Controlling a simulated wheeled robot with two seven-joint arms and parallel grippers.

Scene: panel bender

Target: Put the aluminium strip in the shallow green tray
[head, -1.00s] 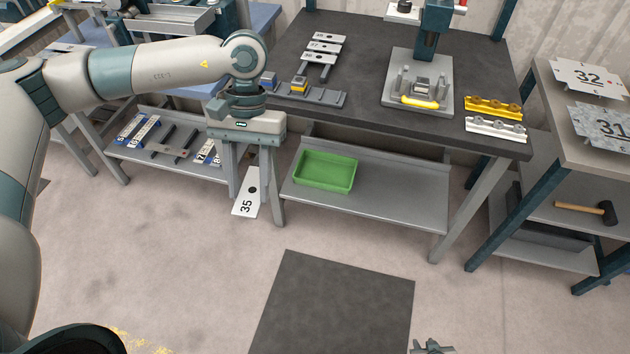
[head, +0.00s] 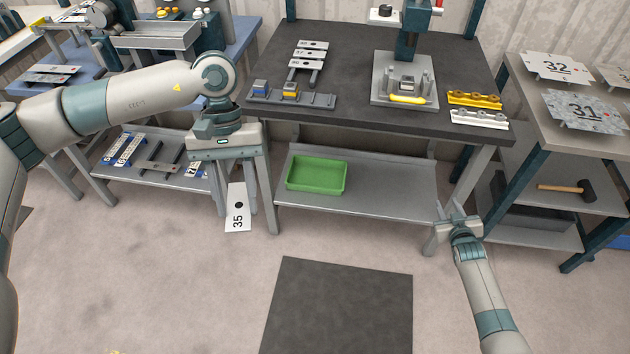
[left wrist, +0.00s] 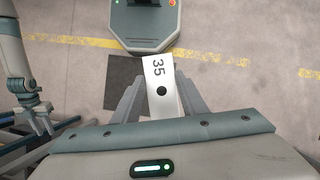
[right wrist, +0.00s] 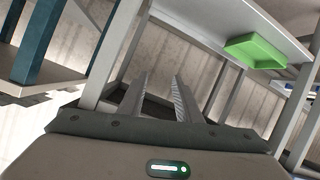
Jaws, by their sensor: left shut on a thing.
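A pale flat strip marked 35 (head: 237,210), with a dark round hole, hangs below my left gripper (head: 236,190). In the left wrist view the strip (left wrist: 157,75) lies between the fingers of my left gripper (left wrist: 158,100), which is shut on it. The shallow green tray (head: 317,174) stands on the lower shelf of the dark-topped bench, to the right of the strip and apart from it. The tray also shows in the right wrist view (right wrist: 254,50) and its visible inside is bare. My right gripper (head: 457,218) is open and empty, near the bench's front right leg.
The lower shelf (head: 390,195) right of the tray is clear. The dark bench top (head: 350,60) above overhangs it. A bench leg (head: 268,190) stands between strip and tray. A side table with plates (head: 584,110) and a mallet (head: 568,190) is at right.

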